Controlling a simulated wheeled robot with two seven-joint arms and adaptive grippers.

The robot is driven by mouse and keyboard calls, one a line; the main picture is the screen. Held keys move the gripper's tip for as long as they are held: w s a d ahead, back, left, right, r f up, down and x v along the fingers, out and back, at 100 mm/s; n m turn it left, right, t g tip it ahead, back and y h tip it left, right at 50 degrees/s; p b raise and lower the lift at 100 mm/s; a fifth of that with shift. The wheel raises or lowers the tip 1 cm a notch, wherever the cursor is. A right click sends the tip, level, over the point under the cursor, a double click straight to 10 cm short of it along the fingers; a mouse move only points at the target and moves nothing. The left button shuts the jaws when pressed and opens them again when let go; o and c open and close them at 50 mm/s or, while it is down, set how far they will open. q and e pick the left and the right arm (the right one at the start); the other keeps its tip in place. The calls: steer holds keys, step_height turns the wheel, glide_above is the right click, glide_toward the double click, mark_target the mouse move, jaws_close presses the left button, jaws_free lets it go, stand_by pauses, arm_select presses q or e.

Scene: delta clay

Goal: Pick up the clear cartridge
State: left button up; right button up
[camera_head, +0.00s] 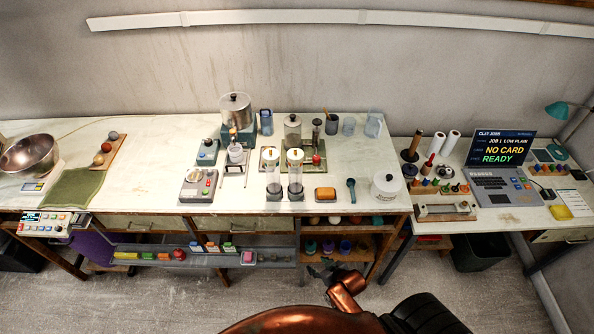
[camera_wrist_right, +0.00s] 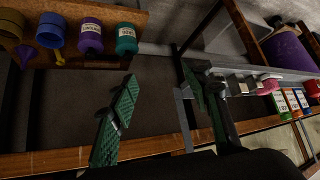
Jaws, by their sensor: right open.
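Two clear upright cylinders with pale tops stand side by side on the table, a left one (camera_head: 273,178) and a right one (camera_head: 295,176). I cannot tell which one is the clear cartridge. My right gripper (camera_head: 325,270) is below the table's front edge, apart from both cylinders. In the right wrist view its two green-padded fingers (camera_wrist_right: 162,95) are spread with nothing between them. No clear cylinder shows in that view. My left gripper is in neither view.
The white table (camera_head: 140,160) has a front edge above my right gripper. Purple (camera_wrist_right: 90,38) and teal (camera_wrist_right: 126,40) jars stand on a wooden shelf close by. A grey rail (camera_head: 150,252) with small bottles runs along the left.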

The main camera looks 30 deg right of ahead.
steer(key=w+r+t+p, duration=0.1)
steer(key=w+r, duration=0.1)
steer(key=r, duration=0.7)
steer(key=w+r+t+p, duration=0.1)
steer(key=w+r, duration=0.2)
steer(key=r, duration=0.7)
steer(key=t+p, duration=0.2)
steer(key=t, duration=0.6)
glide_toward(299, 174)
steer(key=w, duration=0.5)
steer(key=shift+w+d+r, duration=0.15)
steer(key=shift+d+r, duration=0.05)
steer(key=shift+d, duration=0.1)
steer(key=w, duration=0.4)
steer(key=w+p, duration=0.1)
steer(key=w, duration=0.1)
steer(key=shift+a+f, duration=0.1)
steer(key=shift+a, duration=0.25)
steer(key=shift+w+f, duration=0.1)
steer(key=shift+w, duration=0.5)
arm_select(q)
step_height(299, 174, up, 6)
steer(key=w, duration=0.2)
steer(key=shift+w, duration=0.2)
arm_select(e)
steer(key=shift+s, duration=0.1)
steer(key=shift+c, duration=0.4)
